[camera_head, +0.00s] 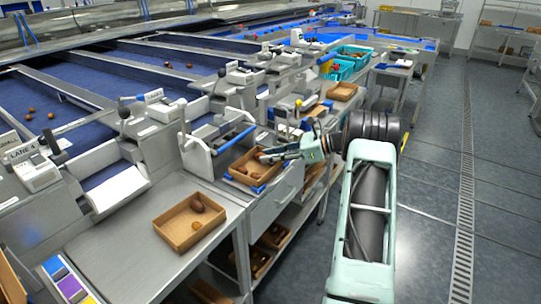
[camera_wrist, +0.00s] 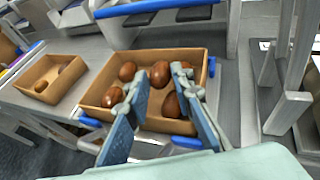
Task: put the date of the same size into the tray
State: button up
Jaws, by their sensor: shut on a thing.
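My gripper (camera_head: 264,157) reaches over a cardboard tray (camera_head: 232,178) on the steel bench in the head view. In the wrist view the gripper (camera_wrist: 160,80) has its fingers closed around a brown date (camera_wrist: 160,73), low over that tray (camera_wrist: 92,95). Whether this date touches the tray floor cannot be told. Other brown dates lie in the tray, one at the left (camera_wrist: 127,71), one behind the right finger (camera_wrist: 186,71) and one nearer (camera_wrist: 171,106). A second cardboard tray (camera_head: 170,236) stands on the nearer bench and holds two dates (camera_head: 197,205); it also shows in the wrist view (camera_wrist: 25,83).
Blue rails (camera_head: 236,140) and grey lane hardware stand behind the tray. Grading lanes with blue beds (camera_head: 75,120) run along the left. Shelves with more boxes (camera_head: 274,236) are under the bench. The floor at the right (camera_head: 440,200) is clear.

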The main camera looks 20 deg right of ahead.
jog(key=shift+f, duration=0.45)
jog(key=o, duration=0.9)
